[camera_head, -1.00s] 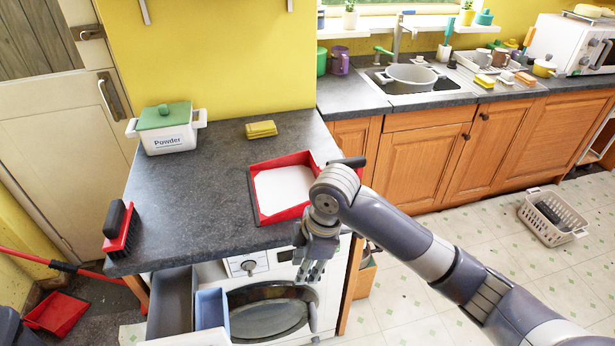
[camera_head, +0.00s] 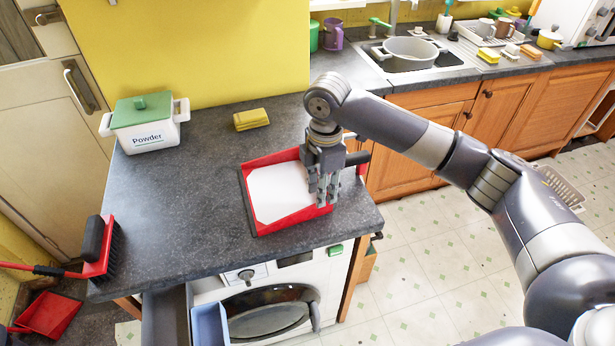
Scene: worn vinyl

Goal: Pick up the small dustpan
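The small red dustpan (camera_head: 280,223) lies on the dark worktop with a flat white area inside it. Its black handle (camera_head: 357,158) sticks out to the right, partly hidden behind my gripper. My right gripper (camera_head: 324,203) points down over the dustpan's right side and covers part of its right edge. Whether its fingers touch the pan, and how far apart they are, I cannot tell. My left gripper is not in view.
On the same worktop (camera_head: 190,220) are a powder tub (camera_head: 145,135), a yellow sponge or cloth (camera_head: 251,119) and a red brush with black bristles (camera_head: 104,248). A washing machine (camera_head: 270,285) with an open drawer stands below. Another red dustpan (camera_head: 48,314) is on the floor.

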